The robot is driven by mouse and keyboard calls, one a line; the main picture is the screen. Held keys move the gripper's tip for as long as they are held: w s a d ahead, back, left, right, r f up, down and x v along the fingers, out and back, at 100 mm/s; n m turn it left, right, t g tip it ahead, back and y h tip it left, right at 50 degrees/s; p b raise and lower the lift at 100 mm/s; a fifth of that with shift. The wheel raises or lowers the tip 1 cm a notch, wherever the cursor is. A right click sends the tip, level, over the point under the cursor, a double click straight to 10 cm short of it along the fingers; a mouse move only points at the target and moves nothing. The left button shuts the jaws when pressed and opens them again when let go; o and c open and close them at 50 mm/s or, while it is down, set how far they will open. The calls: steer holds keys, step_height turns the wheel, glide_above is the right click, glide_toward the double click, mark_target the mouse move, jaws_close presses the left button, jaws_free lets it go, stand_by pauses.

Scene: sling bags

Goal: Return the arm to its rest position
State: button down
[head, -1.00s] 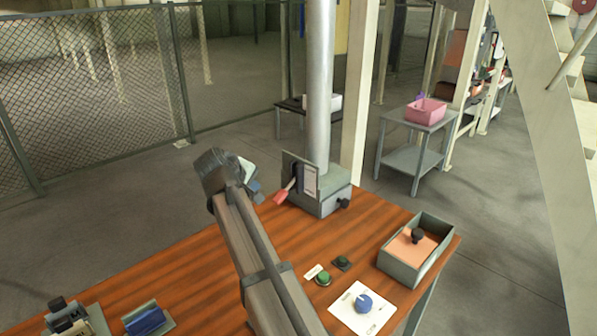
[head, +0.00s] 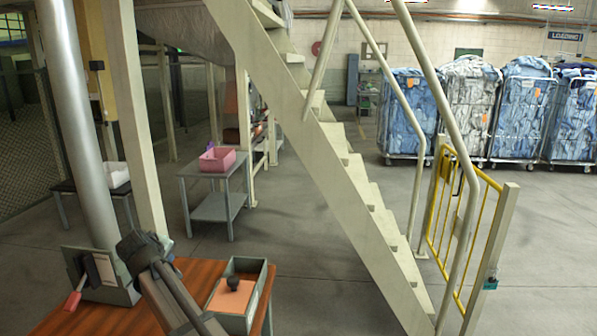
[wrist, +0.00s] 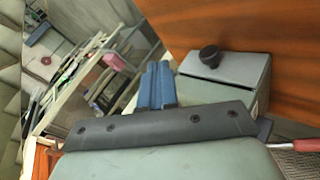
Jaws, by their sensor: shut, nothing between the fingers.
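My arm reaches up from the bottom of the head view, and its dark wrist (head: 138,250) overlaps the right side of the grey lever box. In the wrist view my gripper (wrist: 157,85) shows two blue fingers side by side, shut with nothing between them. The grey lever box (head: 120,291) stands on the wooden table at the foot of a metal post, with a red-handled lever (head: 73,300) pointing down. In the wrist view, a grey box with a black knob (wrist: 211,56) is just right of the fingers; I see no contact.
The wooden table (head: 190,268) also carries an open grey tray (head: 263,290) with an orange bottom and black knob. Behind stand a pink bin (head: 217,160) on a side table and a pale staircase (head: 345,190). A yellow gate (head: 470,225) and blue laundry carts (head: 405,115) are at right.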

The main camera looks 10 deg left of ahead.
steer(key=w+d+f+m+h, duration=0.1)
steer(key=w+d+f+m, duration=0.2)
steer(key=w+d, duration=0.75)
steer(key=w+d+f+m+h, duration=0.1)
steer(key=w+d+f+m, duration=0.35)
steer(key=d, duration=1.05)
steer(key=s+d+f+g+h, duration=0.1)
steer(key=s+d+f+g, duration=0.15)
steer(key=d+f, duration=1.15)
steer(key=s+d+f+m+g, duration=0.1)
steer(key=s+d+f+g, duration=0.1)
steer(key=s+d+f, duration=0.45)
steer(key=s+d+f+m+g+h, duration=0.1)
steer(key=s+d+f+g, duration=0.15)
steer(key=s+f, duration=0.65)
steer(key=s+d+f+m+g, duration=0.15)
steer(key=s+d+f, duration=0.4)
steer(key=f, duration=0.55)
steer(key=s+d+f+m+g, duration=0.1)
steer(key=s+d+f+g, duration=0.1)
steer(key=s, duration=0.9)
steer(key=s+d+f+m+g+y, duration=0.1)
steer(key=s+d+f+g, duration=0.2)
steer(key=s, duration=0.8)
steer(key=s+d+f+m+g+y, duration=0.1)
steer(key=s+f, duration=0.4)
steer(key=s, duration=0.6)
steer(key=shift+s+d+g, duration=0.2)
steer(key=shift+d+g, duration=0.55)
steer(key=shift+d, duration=0.3)
